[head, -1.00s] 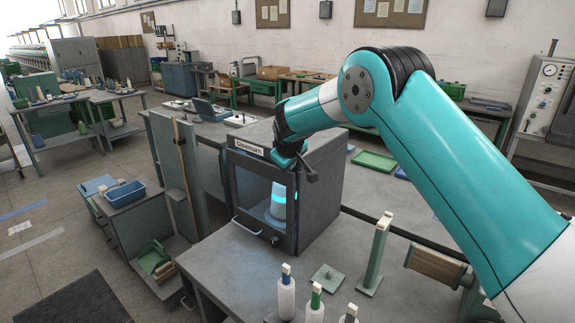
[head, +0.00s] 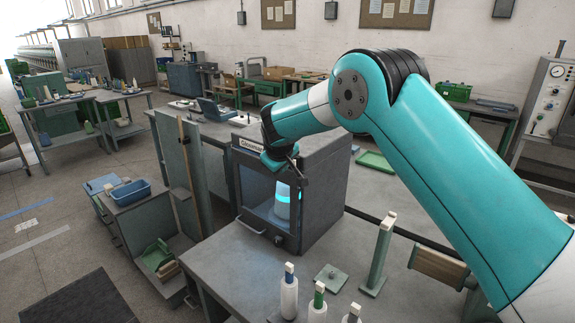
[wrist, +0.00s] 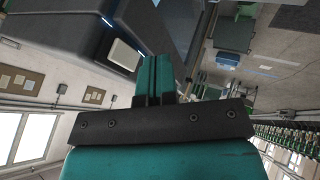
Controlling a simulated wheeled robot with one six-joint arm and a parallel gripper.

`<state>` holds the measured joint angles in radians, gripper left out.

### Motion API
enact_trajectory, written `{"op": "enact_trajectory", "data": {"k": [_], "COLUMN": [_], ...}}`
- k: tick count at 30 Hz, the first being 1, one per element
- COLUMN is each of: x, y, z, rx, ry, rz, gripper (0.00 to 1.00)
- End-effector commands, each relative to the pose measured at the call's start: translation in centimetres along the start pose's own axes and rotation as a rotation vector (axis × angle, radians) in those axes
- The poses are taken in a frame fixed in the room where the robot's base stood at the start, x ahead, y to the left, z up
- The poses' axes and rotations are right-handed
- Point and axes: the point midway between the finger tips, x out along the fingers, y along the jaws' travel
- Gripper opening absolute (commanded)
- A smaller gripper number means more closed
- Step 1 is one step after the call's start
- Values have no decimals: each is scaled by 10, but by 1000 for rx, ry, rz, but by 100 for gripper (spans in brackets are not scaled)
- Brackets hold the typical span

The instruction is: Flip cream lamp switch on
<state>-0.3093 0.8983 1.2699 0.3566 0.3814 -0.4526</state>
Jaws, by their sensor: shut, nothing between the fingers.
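The dark grey lamp cabinet (head: 322,195) stands on the bench, with a name plate partly hidden by my arm. Behind its front window is a pale cone (head: 282,205) with a glowing cyan band. In the wrist view a cream, rounded square piece (wrist: 127,55), which looks like the switch, sits on the cabinet's dark face (wrist: 70,25). I cannot tell which way it is tipped. My gripper (head: 282,162) is at the upper front of the cabinet. Its teal fingers (wrist: 153,80) are shut and empty, just right of the cream piece; contact cannot be told.
Several bobbins (head: 289,292) stand on the front of the bench (head: 235,268). A green post (head: 378,258) and a small green plate (head: 331,277) are to the right. A blue bin (head: 131,192) sits at the left.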

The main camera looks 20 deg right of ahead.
Motion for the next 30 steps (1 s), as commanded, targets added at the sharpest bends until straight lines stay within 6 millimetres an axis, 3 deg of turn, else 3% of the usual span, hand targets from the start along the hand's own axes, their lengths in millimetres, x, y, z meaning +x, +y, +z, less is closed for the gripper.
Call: {"op": "enact_trajectory", "data": {"k": [12, 18, 30], "x": [-84, -99, -104], "y": [0, 1, 0], "z": [3, 2, 6], "rx": [4, 2, 4], "ry": [1, -2, -3], "rz": [2, 1, -12], "gripper": [0, 0, 0]}}
